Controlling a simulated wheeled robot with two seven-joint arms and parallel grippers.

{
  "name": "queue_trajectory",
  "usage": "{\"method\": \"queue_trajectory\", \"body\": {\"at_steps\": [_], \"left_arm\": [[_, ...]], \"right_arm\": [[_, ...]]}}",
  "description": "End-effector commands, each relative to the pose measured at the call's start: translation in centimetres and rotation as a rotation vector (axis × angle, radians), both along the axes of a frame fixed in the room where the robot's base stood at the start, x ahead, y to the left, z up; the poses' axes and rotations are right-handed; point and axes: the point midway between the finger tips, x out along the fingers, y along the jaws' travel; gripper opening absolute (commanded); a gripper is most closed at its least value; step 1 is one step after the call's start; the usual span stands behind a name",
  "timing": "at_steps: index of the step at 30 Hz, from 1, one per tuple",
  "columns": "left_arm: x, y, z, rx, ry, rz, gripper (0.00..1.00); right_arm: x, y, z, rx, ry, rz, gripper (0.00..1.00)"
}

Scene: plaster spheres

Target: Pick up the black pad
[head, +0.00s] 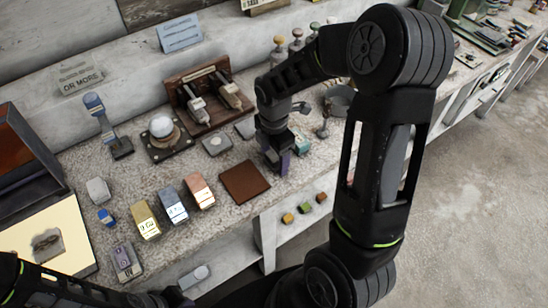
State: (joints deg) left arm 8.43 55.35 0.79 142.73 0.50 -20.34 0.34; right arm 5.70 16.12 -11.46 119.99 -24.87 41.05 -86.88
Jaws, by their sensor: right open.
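A black square pad (153,155) lies on the speckled worktop, left of centre. A white ball (161,126) sits on a brownish ring on top of it. My right gripper (276,166) points down over the worktop to the right of the pad, clear of it and just past a reddish-brown square tile (245,183). It is open. A small purple-grey piece (285,162) shows close by it; I cannot tell whether they touch. My left arm enters at the bottom left, and its gripper (178,297) is low at the bottom edge, its fingers unclear.
A wooden stand with two levers (207,98) is behind the pad. Grey tiles (216,143) lie to its right. Yellow (145,220), blue (172,205) and copper (200,191) blocks stand in front. Open worktop lies between these blocks and the pad.

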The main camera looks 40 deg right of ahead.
Motion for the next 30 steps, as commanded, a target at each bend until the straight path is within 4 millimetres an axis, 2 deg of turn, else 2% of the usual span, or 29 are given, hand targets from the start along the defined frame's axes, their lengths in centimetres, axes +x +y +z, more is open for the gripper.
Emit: {"method": "queue_trajectory", "body": {"at_steps": [12,30], "left_arm": [[0.00,-0.01,0.00,0.000,0.000,0.000,0.00],[0.01,-0.01,0.00,0.000,0.000,0.000,0.00]], "right_arm": [[0.02,0.01,0.05,0.000,0.000,0.000,0.70],[0.02,0.01,0.06,0.000,0.000,0.000,0.21]]}}
